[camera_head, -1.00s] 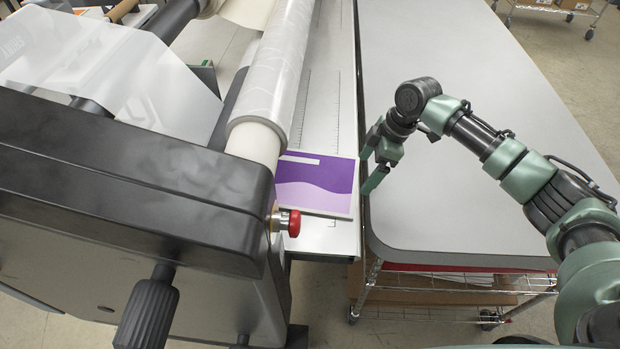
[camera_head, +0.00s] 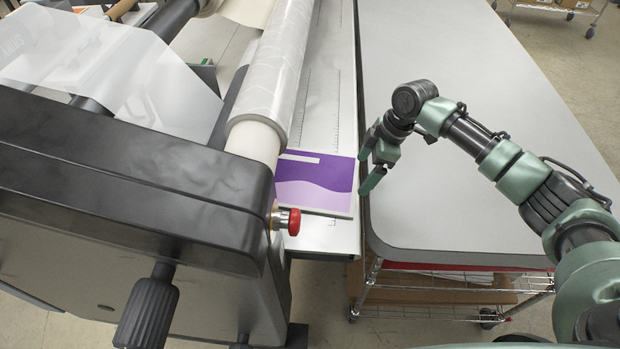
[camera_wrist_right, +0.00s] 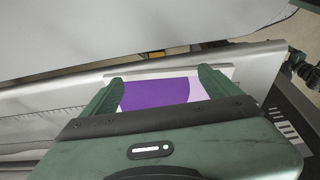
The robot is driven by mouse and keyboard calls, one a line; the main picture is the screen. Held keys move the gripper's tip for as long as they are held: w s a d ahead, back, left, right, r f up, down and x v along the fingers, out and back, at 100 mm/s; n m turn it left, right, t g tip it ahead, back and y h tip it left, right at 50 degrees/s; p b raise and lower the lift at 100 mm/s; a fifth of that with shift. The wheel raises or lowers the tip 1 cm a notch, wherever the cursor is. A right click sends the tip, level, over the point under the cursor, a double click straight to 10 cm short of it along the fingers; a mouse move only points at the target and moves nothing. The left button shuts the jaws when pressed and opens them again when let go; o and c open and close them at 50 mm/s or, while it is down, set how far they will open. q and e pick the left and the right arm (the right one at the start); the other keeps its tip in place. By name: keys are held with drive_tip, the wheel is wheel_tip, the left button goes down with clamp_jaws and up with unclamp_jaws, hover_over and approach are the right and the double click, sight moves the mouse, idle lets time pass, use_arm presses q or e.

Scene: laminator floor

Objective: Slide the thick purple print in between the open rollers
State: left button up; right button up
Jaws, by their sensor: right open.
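The purple print (camera_head: 316,184), a thick panel with a lighter wave and a white bar, lies flat on the pale feed table (camera_head: 330,110). Its left edge is close to the film-wrapped roller (camera_head: 279,75); the black end housing hides the gap between the rollers. My right gripper (camera_head: 368,168) is open at the print's right edge. In the right wrist view the print (camera_wrist_right: 155,93) shows between the two spread fingers (camera_wrist_right: 160,76); I cannot tell whether they touch it. My left gripper is not in view.
A grey worktable (camera_head: 470,130) stands to the right, beside the feed table. A red knob (camera_head: 287,221) sticks out from the laminator's black housing (camera_head: 130,170), near the print's front left corner. A wire shelf (camera_head: 440,300) is under the worktable.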

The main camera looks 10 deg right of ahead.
sight(353, 171)
drive_tip(key=shift+f, duration=0.85)
drive_tip(key=shift+s+d, duration=0.1)
drive_tip(key=shift+d, duration=0.15)
idle(0.9)
drive_tip(key=shift+f, duration=0.1)
drive_tip(key=shift+w+d+b, duration=0.25)
drive_tip(key=shift+w+b, duration=0.1)
drive_tip(key=shift+w, duration=0.5)
drive_tip(key=shift+w+d+b, duration=0.2)
drive_tip(key=shift+w+b, duration=0.15)
drive_tip(key=shift+w, duration=0.45)
drive_tip(key=shift+a+p, duration=0.25)
drive_tip(key=shift+p, duration=0.05)
drive_tip(key=shift+w+a, duration=0.25)
drive_tip(key=shift+a, duration=0.8)
drive_tip(key=shift+d+p, duration=0.2)
drive_tip(key=shift+p, duration=0.25)
drive_tip(key=shift+s, duration=0.1)
